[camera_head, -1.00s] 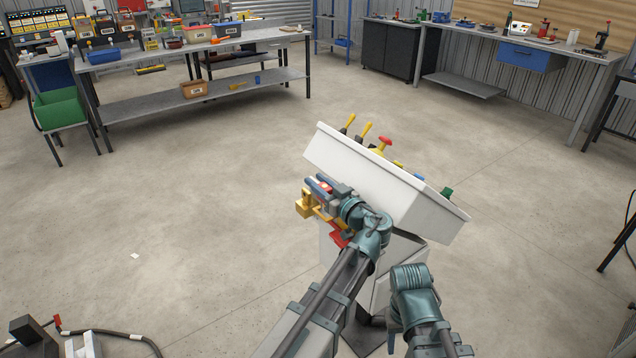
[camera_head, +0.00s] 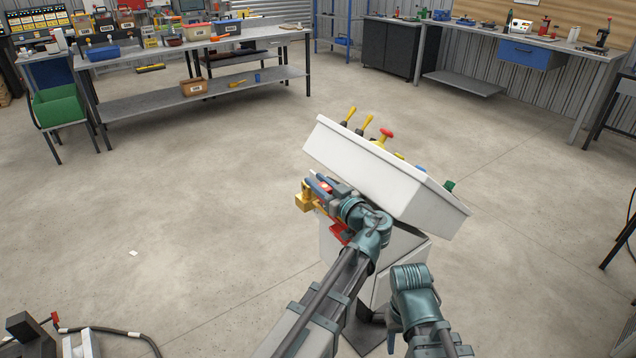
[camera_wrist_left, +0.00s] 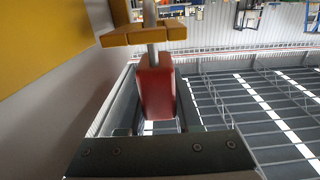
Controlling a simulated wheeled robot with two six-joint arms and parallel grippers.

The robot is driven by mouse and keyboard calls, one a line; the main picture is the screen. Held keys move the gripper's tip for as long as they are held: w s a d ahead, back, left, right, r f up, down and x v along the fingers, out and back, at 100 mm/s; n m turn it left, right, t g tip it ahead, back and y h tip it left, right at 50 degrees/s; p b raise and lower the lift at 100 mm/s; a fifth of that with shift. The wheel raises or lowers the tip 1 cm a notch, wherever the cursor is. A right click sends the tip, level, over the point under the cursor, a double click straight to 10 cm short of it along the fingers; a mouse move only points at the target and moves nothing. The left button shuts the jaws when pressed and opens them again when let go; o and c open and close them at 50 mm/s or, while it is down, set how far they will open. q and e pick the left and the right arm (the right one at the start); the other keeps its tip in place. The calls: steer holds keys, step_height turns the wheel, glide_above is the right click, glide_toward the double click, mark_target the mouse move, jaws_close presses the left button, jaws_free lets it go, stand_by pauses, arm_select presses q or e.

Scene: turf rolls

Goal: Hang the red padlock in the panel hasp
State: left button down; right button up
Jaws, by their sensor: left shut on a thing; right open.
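My left gripper (camera_head: 322,187) is shut on the red padlock (camera_head: 327,187) beside the left side of the pale panel box (camera_head: 370,180). In the left wrist view the padlock's red body (camera_wrist_left: 157,90) sits between the fingers, its grey shackle pointing up. The yellow hasp (camera_head: 304,198) is close by the gripper. In the wrist view its notched tab (camera_wrist_left: 145,35) is at the shackle; I cannot tell whether the shackle passes through it or in front of it. My right arm shows below the panel, but its gripper fingers are hidden.
Yellow levers (camera_head: 366,121) and a red knob (camera_head: 387,132) stand up from the panel's top. A second red part (camera_head: 340,234) shows below the left gripper. Workbenches (camera_head: 200,95) line the back, and a cable (camera_head: 110,331) lies at the lower left.

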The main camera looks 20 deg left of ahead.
arm_select(q)
steer(key=shift+f, duration=0.3)
arm_select(e)
steer(key=shift+f, duration=0.25)
arm_select(q)
steer(key=c, duration=0.5)
jaws_free()
steer(key=shift+r, duration=0.1)
steer(key=shift+r, duration=0.15)
arm_select(e)
steer(key=shift+r, duration=0.2)
